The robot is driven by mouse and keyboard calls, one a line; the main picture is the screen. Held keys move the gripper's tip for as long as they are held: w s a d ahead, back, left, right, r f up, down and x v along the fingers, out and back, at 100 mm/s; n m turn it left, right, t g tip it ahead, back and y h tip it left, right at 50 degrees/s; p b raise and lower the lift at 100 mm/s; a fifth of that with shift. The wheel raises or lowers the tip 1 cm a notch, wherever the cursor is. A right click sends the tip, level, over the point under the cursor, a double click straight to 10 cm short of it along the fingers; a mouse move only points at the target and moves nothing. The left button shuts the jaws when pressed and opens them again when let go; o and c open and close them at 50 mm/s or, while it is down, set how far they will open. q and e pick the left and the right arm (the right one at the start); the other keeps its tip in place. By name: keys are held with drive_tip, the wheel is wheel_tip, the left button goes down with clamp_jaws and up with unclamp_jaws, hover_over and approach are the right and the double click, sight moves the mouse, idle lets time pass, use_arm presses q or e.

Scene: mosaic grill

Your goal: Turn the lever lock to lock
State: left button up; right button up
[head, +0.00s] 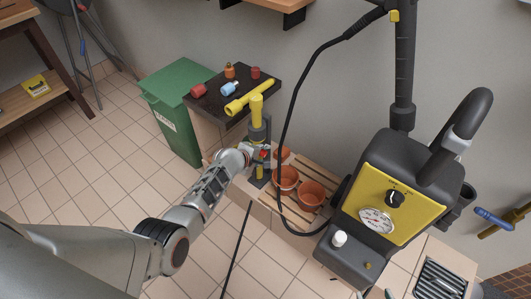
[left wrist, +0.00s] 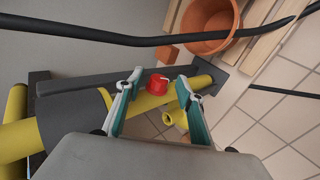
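A yellow and dark grey fixture (head: 257,112) stands upright beside the dark-topped cabinet; I take it for the lever lock assembly. In the left wrist view its yellow tube (left wrist: 145,101) runs through a dark bracket, with a small red part (left wrist: 158,81) on it. My left gripper (head: 262,154) is at the lower part of this fixture. In the left wrist view its two teal-lined fingers (left wrist: 161,93) are apart, with the red part and yellow tube between or just beyond them. Contact cannot be told. The lever's angle is unclear. My right gripper is not clearly visible.
Terracotta pots (head: 311,193) stand on a wooden slatted rack (head: 330,183) right of the gripper. A black hose (head: 283,130) hangs close by. A yellow-fronted machine (head: 408,190) stands at right, a green bin (head: 172,85) at left. Tiled floor lies open at lower left.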

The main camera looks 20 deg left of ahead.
use_arm(q)
drive_tip(key=shift+r, duration=0.15)
clamp_jaws()
